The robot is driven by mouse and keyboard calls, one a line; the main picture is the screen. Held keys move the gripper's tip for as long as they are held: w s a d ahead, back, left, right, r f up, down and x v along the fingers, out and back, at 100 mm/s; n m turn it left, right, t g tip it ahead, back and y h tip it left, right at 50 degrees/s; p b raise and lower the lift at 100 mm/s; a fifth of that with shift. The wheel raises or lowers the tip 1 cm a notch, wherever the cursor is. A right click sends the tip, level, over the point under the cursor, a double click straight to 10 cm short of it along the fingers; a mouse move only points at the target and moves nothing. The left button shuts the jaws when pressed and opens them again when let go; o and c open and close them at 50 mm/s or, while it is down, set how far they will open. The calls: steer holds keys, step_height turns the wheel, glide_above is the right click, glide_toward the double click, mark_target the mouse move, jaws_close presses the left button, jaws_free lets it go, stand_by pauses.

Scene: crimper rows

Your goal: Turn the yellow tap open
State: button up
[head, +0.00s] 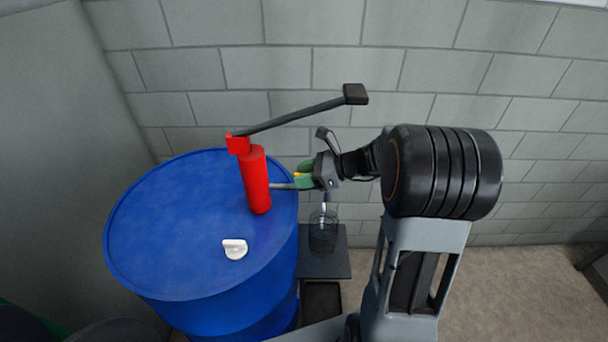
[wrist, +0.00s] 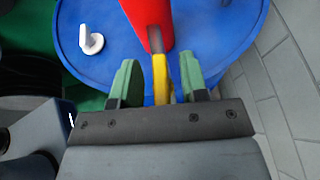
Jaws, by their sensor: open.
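The yellow tap (wrist: 160,76) sits at the end of a short grey spout (wrist: 155,38) on the red pump (head: 257,180). Only a small part of the tap (head: 297,175) shows in the head view, beside my green fingers. My gripper (wrist: 158,72) is open. Whether a finger touches the tap I cannot tell. The tap's lower end is hidden behind my gripper body.
The pump stands on a blue barrel (head: 165,230), its dark handle (head: 300,113) reaching up and right. A white cap (head: 235,249) lies on the barrel top. A clear container (head: 322,236) stands on a dark stand (head: 338,265) below the spout. A block wall (head: 290,65) is behind.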

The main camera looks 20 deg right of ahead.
jaws_close()
steer(key=shift+r+n+g+p, duration=0.1)
steer(key=shift+n+g+p, duration=0.4)
steer(key=shift+g+p, duration=0.15)
steer(key=shift+n+g, duration=0.25)
steer(key=shift+n, duration=0.05)
jaws_free()
steer(key=v, duration=1.3)
steer(key=shift+d+f, duration=0.25)
steer(key=shift+d, duration=0.25)
steer(key=shift+s, duration=0.1)
